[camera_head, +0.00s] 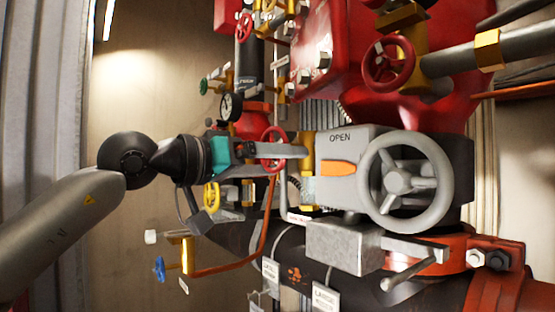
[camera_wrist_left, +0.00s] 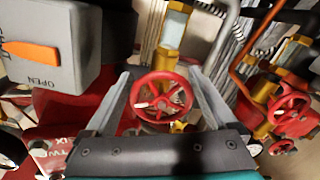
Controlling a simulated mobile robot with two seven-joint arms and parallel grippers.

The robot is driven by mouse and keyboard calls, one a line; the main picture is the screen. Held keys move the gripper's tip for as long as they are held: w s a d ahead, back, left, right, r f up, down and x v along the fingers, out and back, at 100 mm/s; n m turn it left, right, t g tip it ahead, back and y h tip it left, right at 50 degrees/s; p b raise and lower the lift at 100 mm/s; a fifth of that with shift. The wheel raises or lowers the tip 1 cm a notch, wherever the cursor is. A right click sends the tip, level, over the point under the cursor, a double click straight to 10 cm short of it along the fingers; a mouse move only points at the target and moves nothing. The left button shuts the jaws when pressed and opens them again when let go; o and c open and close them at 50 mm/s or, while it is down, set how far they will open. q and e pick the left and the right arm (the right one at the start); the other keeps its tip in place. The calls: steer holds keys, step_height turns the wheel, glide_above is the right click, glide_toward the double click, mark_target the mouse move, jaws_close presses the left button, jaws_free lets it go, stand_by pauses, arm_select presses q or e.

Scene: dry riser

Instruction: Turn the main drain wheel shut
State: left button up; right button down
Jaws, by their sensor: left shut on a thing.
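The main drain wheel looks to be the small red handwheel (camera_head: 266,137) left of the grey OPEN box in the head view. In the left wrist view this red wheel (camera_wrist_left: 161,101) sits between the two grey fingers, facing the camera. My left gripper (camera_head: 291,152) reaches in from the left, with one finger crossing in front of the wheel. In the left wrist view my left gripper (camera_wrist_left: 160,76) is shut on the wheel, a finger at each side of its rim. In the head view the far finger is hidden. My right gripper is not in view.
A grey box marked OPEN (camera_head: 336,180) with an orange pointer and a large grey handwheel (camera_head: 363,190) stand close right of the gripper.

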arm_select(q)
steer(key=shift+w+a+r+m, duration=0.1)
steer(key=shift+r+m, duration=0.1)
steer(key=shift+m, duration=0.3)
steer(key=o, duration=1)
steer(key=shift+o, duration=0.2)
steer(key=shift+f, duration=0.1)
steer(key=shift+a, duration=0.2)
steer(key=b+v, duration=0.3)
steer(key=v, duration=1.2)
